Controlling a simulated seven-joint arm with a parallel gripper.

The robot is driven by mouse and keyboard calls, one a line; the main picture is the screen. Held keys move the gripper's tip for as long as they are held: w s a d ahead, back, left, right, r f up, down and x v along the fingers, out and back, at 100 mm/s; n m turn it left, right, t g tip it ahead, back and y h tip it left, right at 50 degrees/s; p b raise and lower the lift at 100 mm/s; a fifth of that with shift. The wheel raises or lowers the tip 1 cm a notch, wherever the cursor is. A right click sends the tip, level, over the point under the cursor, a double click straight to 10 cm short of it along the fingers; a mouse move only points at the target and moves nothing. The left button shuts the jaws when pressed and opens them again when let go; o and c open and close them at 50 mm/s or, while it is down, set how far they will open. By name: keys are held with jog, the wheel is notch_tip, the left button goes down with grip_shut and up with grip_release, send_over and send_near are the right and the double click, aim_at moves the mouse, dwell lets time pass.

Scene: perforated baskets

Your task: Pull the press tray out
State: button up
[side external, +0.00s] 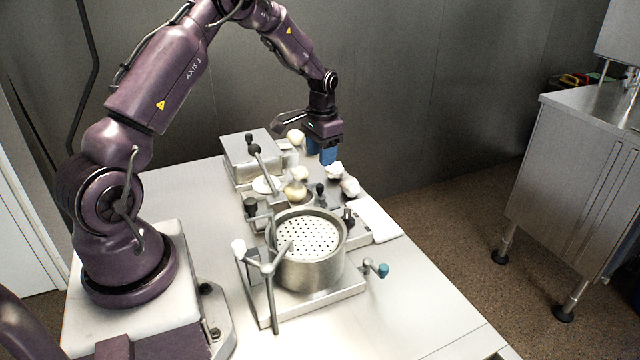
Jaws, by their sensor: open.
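My gripper (322,153), with blue fingers, is open above the back right part of the work table, over pale rounded lumps. No object shows between its fingers. A round steel pot (312,268) with a perforated white disc (306,239) inside stands on a flat metal base (343,290) at the front. Which part is the press tray, I cannot tell. My gripper is apart from the pot and its handles, behind them.
A steel box (250,158) with a black-knobbed lever (253,149) stands at the back left of the table. Several pale lumps (349,187) and small metal fixtures crowd the middle. The table's front right (420,310) is clear. A steel cabinet (575,170) stands apart at right.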

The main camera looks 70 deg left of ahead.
aim_at(320, 185)
notch_tip(320, 185, down, 9)
jog(key=shift+a+f, duration=0.1)
jog(key=shift+a, duration=0.05)
grip_shut()
